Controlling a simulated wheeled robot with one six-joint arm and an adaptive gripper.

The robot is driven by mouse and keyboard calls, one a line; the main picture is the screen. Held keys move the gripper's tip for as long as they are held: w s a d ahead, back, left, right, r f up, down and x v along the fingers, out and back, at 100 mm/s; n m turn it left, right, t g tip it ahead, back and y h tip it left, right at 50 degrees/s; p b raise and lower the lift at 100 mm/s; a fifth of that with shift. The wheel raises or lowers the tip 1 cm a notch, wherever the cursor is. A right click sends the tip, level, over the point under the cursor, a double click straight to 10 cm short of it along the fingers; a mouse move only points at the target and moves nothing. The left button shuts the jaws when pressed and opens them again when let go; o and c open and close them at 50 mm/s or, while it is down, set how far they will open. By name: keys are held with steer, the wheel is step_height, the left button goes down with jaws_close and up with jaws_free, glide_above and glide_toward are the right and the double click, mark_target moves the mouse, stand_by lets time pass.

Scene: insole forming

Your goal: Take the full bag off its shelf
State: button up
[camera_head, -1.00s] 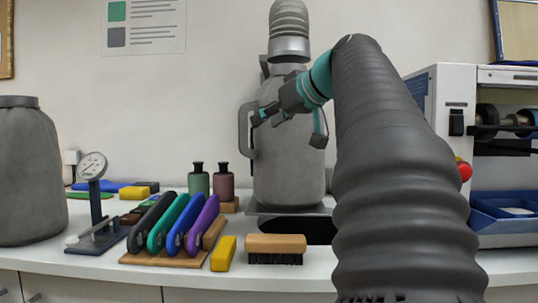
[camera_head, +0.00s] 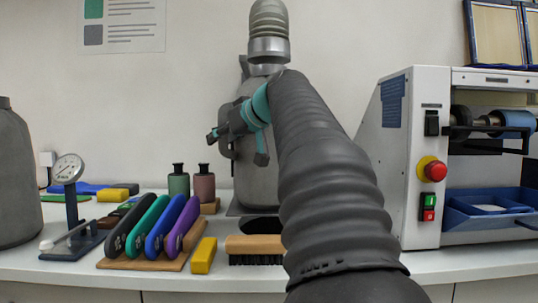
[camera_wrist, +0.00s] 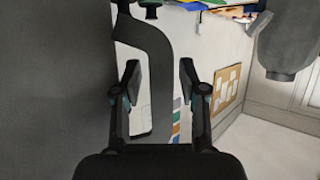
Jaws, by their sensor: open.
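The grey bag (camera_head: 246,180) stands upright at the back middle, on a thin grey shelf (camera_head: 236,209) and under a ribbed spout. My arm hides much of its right side. In the wrist view the bag (camera_wrist: 55,90) fills the left. Its dark handle (camera_wrist: 162,85) loops out from it and appears between my two fingers. My gripper (camera_head: 236,144) is open beside the bag's handle side; in the wrist view the gripper (camera_wrist: 159,82) has a finger on each side of the handle bar. I cannot tell whether either finger touches it.
Another grey bag (camera_head: 14,180) stands at the far left. A dial gauge (camera_head: 68,168), coloured tools (camera_head: 160,236), two bottles (camera_head: 178,183) and a brush (camera_head: 255,245) lie on the counter. A white machine (camera_head: 400,190) with a red button stands at right.

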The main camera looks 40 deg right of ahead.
jaws_close()
steer(key=shift+r, duration=0.15)
